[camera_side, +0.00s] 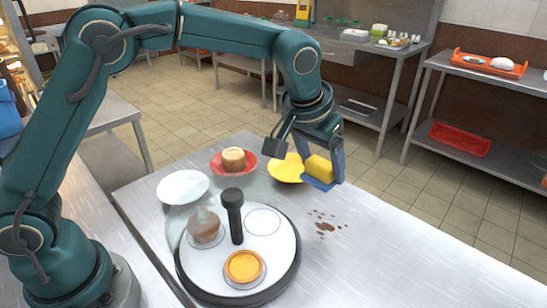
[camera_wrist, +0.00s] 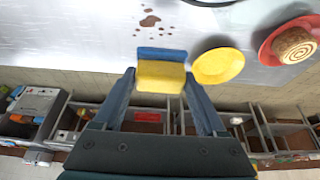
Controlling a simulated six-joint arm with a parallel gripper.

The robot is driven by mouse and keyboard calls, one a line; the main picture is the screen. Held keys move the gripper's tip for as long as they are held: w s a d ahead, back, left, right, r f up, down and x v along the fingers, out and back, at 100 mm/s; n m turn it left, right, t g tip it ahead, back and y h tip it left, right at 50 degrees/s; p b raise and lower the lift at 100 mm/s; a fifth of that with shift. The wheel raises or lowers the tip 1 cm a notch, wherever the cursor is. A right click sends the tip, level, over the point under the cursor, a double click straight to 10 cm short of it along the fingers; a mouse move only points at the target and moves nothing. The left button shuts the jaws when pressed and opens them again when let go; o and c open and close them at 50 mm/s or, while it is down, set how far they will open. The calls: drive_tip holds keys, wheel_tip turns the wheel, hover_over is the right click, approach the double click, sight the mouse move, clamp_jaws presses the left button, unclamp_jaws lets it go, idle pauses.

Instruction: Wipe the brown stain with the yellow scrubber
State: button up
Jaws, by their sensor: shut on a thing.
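My gripper (camera_side: 322,163) is shut on the yellow scrubber (camera_side: 319,170), a yellow block with a blue pad on its underside. The scrubber also shows between the fingers in the wrist view (camera_wrist: 161,77), with the blue pad (camera_wrist: 161,54) at its far side. It appears held above the table near the back edge, apart from the stain. The brown stain (camera_side: 325,227) is a cluster of dark spots on the metal table, below the scrubber in the side view. In the wrist view the stain (camera_wrist: 150,21) lies beyond the scrubber.
A yellow plate (camera_side: 284,170) is left of the scrubber. A red bowl with a brown-and-cream roll (camera_side: 233,159) and a white plate (camera_side: 182,187) stand further left. Table right of the stain is clear.

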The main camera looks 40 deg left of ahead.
drive_tip(key=d, duration=0.7)
drive_tip(key=shift+w, duration=0.45)
drive_tip(key=shift+f, duration=0.4)
idle(0.4)
drive_tip(key=shift+f, duration=0.35)
drive_tip(key=shift+f, duration=1.1)
drive_tip(key=shift+f, duration=1.4)
drive_tip(key=shift+f, duration=0.35)
drive_tip(key=shift+f, duration=0.4)
drive_tip(key=shift+f, duration=0.35)
drive_tip(key=shift+f, duration=0.7)
